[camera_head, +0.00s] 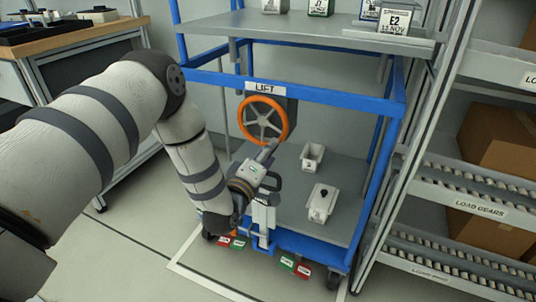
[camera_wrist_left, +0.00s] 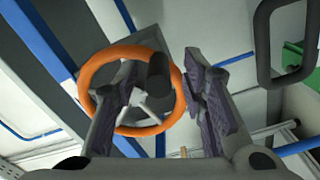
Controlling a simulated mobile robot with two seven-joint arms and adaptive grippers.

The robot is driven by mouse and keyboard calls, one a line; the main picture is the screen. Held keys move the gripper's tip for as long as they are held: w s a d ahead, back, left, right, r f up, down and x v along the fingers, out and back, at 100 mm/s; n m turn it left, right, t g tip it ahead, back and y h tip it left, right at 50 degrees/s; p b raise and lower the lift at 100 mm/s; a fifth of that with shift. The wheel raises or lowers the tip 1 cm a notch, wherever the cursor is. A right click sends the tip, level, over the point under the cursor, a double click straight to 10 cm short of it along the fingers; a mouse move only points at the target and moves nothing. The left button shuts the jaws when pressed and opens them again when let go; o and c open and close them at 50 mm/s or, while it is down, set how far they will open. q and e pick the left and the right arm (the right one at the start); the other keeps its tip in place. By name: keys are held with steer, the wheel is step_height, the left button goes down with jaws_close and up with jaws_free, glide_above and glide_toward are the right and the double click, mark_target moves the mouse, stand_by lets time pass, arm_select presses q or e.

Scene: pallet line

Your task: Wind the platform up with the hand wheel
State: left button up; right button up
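The hand wheel (camera_head: 284,120) has an orange rim and grey spokes and is mounted under the LIFT label (camera_head: 264,87). In the left wrist view the wheel (camera_wrist_left: 103,59) shows behind my fingers, with a dark handle knob (camera_wrist_left: 158,70) standing out from it. My left gripper (camera_head: 267,153) is at the wheel's lower edge; its fingers (camera_wrist_left: 160,108) are spread apart, with the knob seen between them. I cannot tell whether they touch it. My right gripper is out of view.
A grey upper shelf (camera_head: 300,29) with several labelled boxes spans the blue frame (camera_head: 330,67). A roller rack (camera_head: 470,190) with cardboard boxes stands close on the right. A workbench (camera_head: 70,38) is at the left.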

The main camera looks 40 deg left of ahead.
arm_select(q)
steer(key=shift+w, duration=0.3)
jaws_close()
steer(key=shift+s+a+m+p, duration=0.15)
steer(key=shift+a+m+p, duration=0.1)
steer(key=shift+m+p, duration=0.05)
steer(key=shift+f, duration=0.1)
jaws_free()
steer(key=shift+a+f, duration=0.1)
steer(key=v, duration=1.2)
